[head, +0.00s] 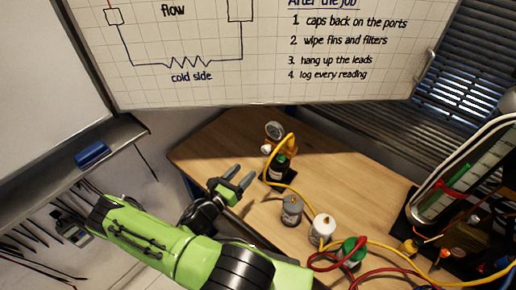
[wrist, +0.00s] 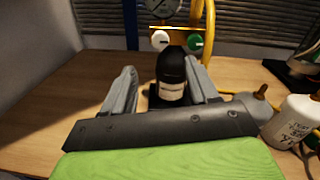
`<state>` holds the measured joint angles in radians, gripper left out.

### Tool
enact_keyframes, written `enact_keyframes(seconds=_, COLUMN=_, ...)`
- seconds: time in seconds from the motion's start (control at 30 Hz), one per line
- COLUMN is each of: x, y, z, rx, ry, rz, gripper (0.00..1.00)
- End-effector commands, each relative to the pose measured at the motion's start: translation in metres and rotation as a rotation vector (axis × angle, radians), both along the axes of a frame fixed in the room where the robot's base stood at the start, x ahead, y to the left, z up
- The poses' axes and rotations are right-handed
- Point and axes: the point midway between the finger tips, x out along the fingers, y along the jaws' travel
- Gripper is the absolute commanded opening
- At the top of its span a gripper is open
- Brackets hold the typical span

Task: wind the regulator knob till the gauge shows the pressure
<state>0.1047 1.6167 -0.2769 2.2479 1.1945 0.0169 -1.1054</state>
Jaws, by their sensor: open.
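The round gauge (head: 274,130) stands on the wooden table near its far edge. It also shows at the top of the wrist view (wrist: 162,7), cut off; I cannot read its needle. Below it in the wrist view are a white round knob (wrist: 160,40) and a green one (wrist: 195,42). In front of them is an upright black domed part (wrist: 172,68) with a pale band. I cannot tell which is the regulator knob. My gripper (head: 242,176) is open and empty, left of the rig. In the wrist view the black part shows between its fingers, seemingly beyond them.
A yellow hose (head: 291,144) loops beside the gauge. A grey canister (head: 292,210), a white one (head: 322,230) and a green one (head: 352,251) stand at the front, with a red hose (head: 325,267). The table (head: 215,145) is bare at back left.

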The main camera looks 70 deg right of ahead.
Motion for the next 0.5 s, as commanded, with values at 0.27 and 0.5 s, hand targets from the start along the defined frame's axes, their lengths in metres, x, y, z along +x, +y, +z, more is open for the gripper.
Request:
enact_keyframes(seconds=0.27, x=-0.027, y=-0.067, z=0.003, rx=-0.004, ry=-0.003, rz=-0.006, gripper=0.59)
enact_keyframes(seconds=0.5, x=-0.04, y=-0.106, z=0.002, rx=-0.003, ry=-0.003, rz=-0.003, gripper=0.59)
